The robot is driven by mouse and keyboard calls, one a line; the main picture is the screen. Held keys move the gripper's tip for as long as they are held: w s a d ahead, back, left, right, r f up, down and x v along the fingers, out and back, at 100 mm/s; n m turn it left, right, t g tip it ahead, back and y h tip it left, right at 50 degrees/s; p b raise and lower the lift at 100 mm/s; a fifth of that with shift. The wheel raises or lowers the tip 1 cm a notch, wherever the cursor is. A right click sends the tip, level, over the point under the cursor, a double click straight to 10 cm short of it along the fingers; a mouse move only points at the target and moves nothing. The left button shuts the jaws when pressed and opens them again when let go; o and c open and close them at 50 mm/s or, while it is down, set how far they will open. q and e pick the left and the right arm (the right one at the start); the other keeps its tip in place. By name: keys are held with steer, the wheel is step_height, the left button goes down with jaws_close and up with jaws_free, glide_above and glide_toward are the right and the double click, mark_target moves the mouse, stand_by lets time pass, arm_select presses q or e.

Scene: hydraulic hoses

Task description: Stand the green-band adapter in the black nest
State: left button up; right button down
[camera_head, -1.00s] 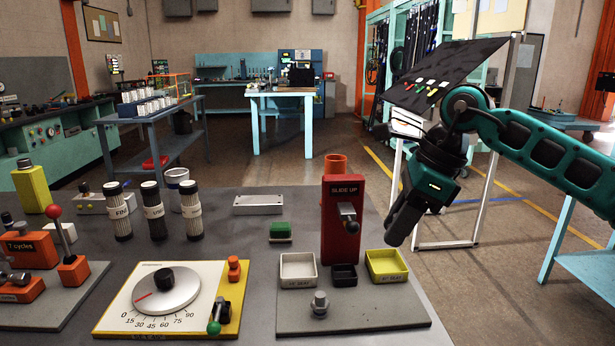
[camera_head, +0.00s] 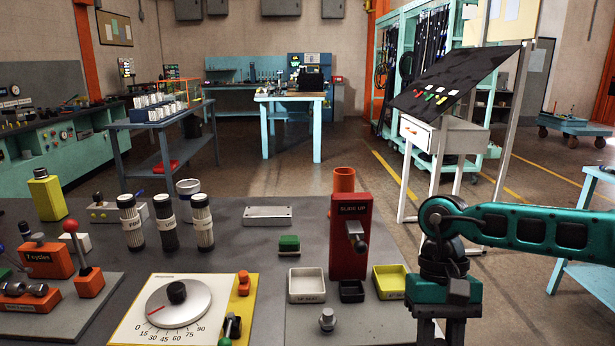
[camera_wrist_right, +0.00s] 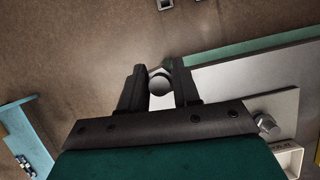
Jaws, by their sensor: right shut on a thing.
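The black nest (camera_head: 351,291) is a small black tray on the grey plate (camera_head: 375,326), between a white tray (camera_head: 306,285) and a yellow tray (camera_head: 391,282); it looks empty. My right gripper (camera_head: 440,332) points down, right of the plate, its fingertips cut off by the bottom edge. In the right wrist view (camera_wrist_right: 159,88) it is shut on a metal fitting with a hex part and a round end (camera_wrist_right: 159,84), taken as the adapter; I cannot clearly make out its green band. My left gripper is not in view.
A silver fitting (camera_head: 327,319) stands on the plate in front of the trays. A red "SLIDE UP" post (camera_head: 349,238) rises just behind the nest. A green block (camera_head: 289,244) and a dial panel (camera_head: 181,304) are to the left.

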steer(key=shift+s+d+f+n, duration=0.1)
steer(key=shift+s+f+n, duration=0.1)
steer(key=shift+n, duration=0.1)
steer(key=shift+w+r+m, duration=0.2)
steer(key=shift+w+m, duration=0.2)
steer(key=shift+m, duration=0.1)
steer(key=w+a+r+m+t+y+b, duration=0.2)
steer(key=w+a+r+m+y+b, duration=0.15)
steer(key=w+r+m, duration=0.55)
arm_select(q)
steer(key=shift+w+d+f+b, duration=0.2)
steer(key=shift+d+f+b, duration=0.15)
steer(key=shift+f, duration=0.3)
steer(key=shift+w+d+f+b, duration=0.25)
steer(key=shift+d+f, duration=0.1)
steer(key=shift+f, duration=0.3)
arm_select(e)
step_height(320, 180, up, 5)
steer(key=m+t, duration=0.6)
steer(key=m, duration=1.1)
glide_above(383, 322)
steer(key=s+d, duration=0.1)
steer(key=shift+r, duration=0.2)
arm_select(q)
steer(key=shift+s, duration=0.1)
